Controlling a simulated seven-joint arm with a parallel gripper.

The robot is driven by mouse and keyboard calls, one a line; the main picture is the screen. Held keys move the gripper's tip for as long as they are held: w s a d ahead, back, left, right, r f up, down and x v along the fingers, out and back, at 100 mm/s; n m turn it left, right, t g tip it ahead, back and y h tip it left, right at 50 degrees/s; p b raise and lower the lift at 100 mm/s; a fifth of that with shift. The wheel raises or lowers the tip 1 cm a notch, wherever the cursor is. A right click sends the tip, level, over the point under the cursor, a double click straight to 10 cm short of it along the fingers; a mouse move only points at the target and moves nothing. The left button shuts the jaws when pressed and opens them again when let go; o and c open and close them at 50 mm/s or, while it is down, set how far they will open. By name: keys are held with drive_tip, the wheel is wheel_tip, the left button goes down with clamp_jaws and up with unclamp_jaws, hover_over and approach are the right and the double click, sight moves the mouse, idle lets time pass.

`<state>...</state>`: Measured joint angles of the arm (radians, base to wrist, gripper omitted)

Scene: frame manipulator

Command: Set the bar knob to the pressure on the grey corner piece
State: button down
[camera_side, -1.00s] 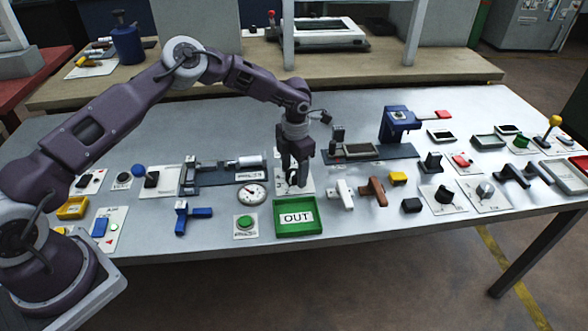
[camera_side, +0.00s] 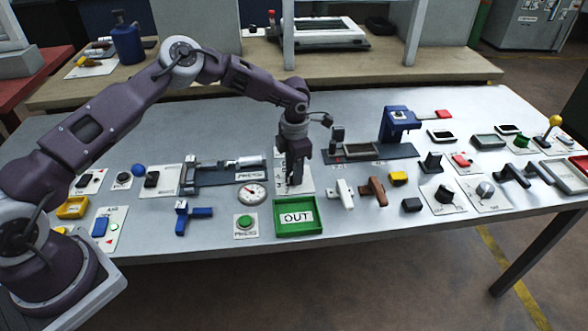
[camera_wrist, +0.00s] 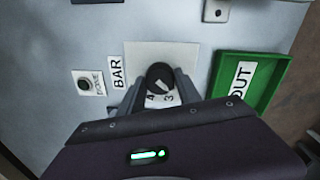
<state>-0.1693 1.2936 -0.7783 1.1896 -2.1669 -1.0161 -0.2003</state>
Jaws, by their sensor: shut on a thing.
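The bar knob (camera_wrist: 160,77) is round and black with a pale pointer line, on a white plate (camera_wrist: 140,53) beside a "BAR" label (camera_wrist: 117,71). The figures 4 and 3 show on the plate, near the knob's lower side; other marks are hidden. My gripper (camera_wrist: 160,80) is shut on the knob, one finger on each side. In the side view my gripper (camera_side: 294,183) points down at the plate and mostly covers the knob. Several corner-shaped pieces lie on the table, including dark ones (camera_side: 512,175) at right. I cannot tell which is the grey corner piece, nor read any pressure on it.
The green "OUT" tray (camera_side: 298,217) stands close in front of the knob plate. A round gauge (camera_side: 252,194) and a green button (camera_side: 245,222) are to its left. White (camera_side: 344,190) and brown (camera_side: 373,190) handled pieces lie to its right.

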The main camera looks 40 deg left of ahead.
drive_tip(key=m, duration=0.3)
drive_tip(key=shift+m, duration=0.3)
drive_tip(key=m, duration=0.3)
drive_tip(key=shift+m, duration=0.3)
drive_tip(key=m, duration=0.6)
drive_tip(key=shift+r, duration=0.1)
drive_tip(key=shift+h, duration=0.3)
drive_tip(key=c, duration=0.8)
unclamp_jaws()
drive_tip(key=shift+c, duration=0.2)
